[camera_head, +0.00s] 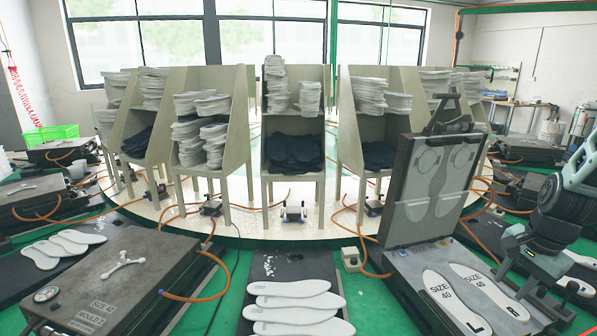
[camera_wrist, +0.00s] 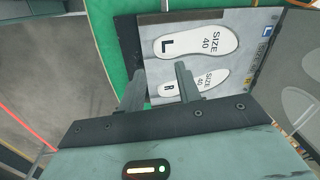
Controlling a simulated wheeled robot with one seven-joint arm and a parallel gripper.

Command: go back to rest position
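My gripper (camera_wrist: 160,82) shows in the wrist view with its two fingers apart and nothing between them. In the head view my gripper (camera_head: 515,278) is at the right, over the right side of the open mould (camera_head: 400,262). The mould holds two white insoles marked SIZE 40, the L insole (camera_head: 455,300) and the R insole (camera_head: 488,288). In the wrist view the L insole (camera_wrist: 196,42) lies beyond the fingertips, and a finger partly covers the R insole (camera_wrist: 205,84). The mould's raised lid (camera_head: 432,185) stands tilted behind.
A closed mould (camera_head: 112,275) marked SIZE 42 is at front left. White insoles (camera_head: 297,302) lie on a dark mat in front, and more (camera_head: 62,246) at left. Shelves (camera_head: 293,165) with insole stacks stand on the carousel. Orange hoses (camera_head: 190,298) cross the floor.

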